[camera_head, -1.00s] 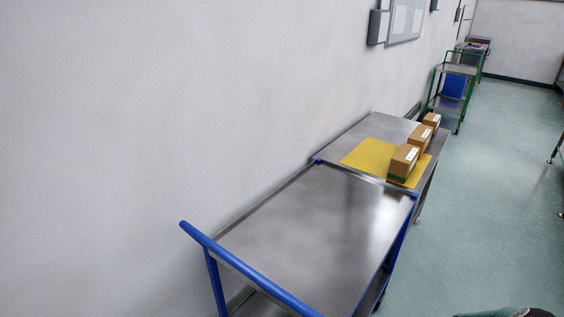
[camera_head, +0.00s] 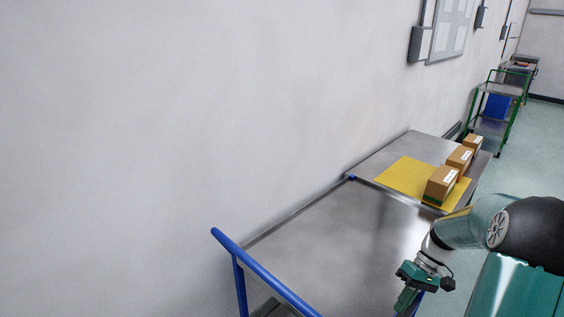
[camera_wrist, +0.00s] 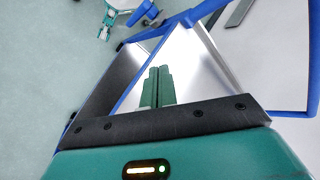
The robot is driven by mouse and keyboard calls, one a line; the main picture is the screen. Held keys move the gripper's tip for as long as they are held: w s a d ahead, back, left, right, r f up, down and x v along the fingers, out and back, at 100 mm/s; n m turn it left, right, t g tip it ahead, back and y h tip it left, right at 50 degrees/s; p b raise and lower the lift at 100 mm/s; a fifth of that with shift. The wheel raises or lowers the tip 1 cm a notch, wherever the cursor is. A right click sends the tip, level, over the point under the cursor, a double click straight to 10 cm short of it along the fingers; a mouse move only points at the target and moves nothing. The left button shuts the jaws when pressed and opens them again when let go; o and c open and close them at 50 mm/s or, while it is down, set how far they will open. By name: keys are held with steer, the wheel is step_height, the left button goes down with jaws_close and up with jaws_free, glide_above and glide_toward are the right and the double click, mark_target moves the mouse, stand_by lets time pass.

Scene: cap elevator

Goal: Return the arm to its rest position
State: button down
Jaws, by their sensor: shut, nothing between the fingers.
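My gripper (camera_head: 404,303) is at the lower right of the head view, at the end of my teal and black arm. It hangs low beside the right edge of the blue-handled metal cart (camera_head: 330,240). In the wrist view the two green fingers of my gripper (camera_wrist: 158,72) lie side by side, shut, with nothing between them. The cart's blue frame and metal surfaces fill much of the wrist view behind the fingers.
A metal table (camera_head: 405,150) beyond the cart bears a yellow mat (camera_head: 400,178) and boxes, the nearest a brown box (camera_head: 441,185). A green-framed trolley (camera_head: 500,90) stands farther back. A bare wall (camera_head: 150,130) is at left. Open floor (camera_head: 535,160) lies at right.

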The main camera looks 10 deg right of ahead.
steer(key=s+a+r+t+h, duration=0.25)
steer(key=a+r+h, duration=0.25)
steer(key=a+r, duration=0.7)
steer(key=s+a+r+m+t, duration=0.1)
steer(key=s+a+r+t, duration=0.5)
steer(key=s+a+r, duration=0.2)
steer(key=shift+s+a+r+h, duration=0.35)
steer(key=shift+s+a+h, duration=0.05)
steer(key=shift+s, duration=0.4)
